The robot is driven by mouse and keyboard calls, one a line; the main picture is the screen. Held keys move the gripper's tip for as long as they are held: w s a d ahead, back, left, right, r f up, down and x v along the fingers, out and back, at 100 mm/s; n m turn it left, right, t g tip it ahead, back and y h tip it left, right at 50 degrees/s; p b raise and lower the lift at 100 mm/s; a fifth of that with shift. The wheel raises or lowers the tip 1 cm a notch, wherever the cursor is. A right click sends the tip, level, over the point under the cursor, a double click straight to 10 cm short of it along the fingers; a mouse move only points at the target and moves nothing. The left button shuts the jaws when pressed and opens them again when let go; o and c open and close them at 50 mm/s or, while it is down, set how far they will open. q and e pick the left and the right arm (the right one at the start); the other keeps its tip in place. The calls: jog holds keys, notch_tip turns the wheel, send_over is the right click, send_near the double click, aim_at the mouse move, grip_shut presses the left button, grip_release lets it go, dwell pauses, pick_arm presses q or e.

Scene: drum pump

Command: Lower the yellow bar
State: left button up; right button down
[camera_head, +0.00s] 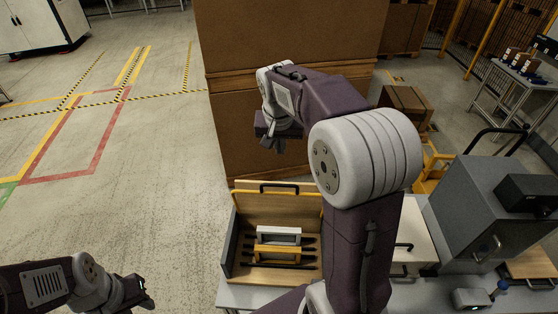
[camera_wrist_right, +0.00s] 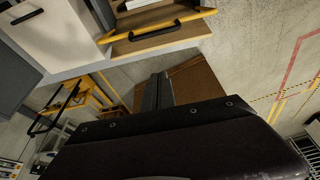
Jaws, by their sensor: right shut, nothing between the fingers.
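The yellow bar (camera_head: 251,191) runs along the top of an upright wooden panel (camera_head: 275,207) at the back of an open box on the bench. A black handle (camera_head: 279,187) sits at its middle. The bar also shows at the top of the right wrist view (camera_wrist_right: 190,22), beside a black handle (camera_wrist_right: 154,30). My right gripper (camera_head: 274,143) is above and behind the bar, apart from it. Its fingers are together and empty in the right wrist view (camera_wrist_right: 157,92). My left gripper (camera_head: 143,293) is low at the left, away from the box; its finger gap is unclear.
The box holds a white block (camera_head: 279,235), a yellow-orange bracket (camera_head: 277,252) and dark rods. A large cardboard box (camera_head: 285,40) stands close behind my right gripper. A grey cabinet (camera_head: 480,205) is on the bench at right. The floor at left is open.

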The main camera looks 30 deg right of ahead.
notch_tip(320, 180, down, 12)
jog(key=shift+a+r+p, duration=0.1)
jog(key=shift+p, duration=1.1)
jog(key=shift+w, duration=0.1)
jog(key=shift+w, duration=0.1)
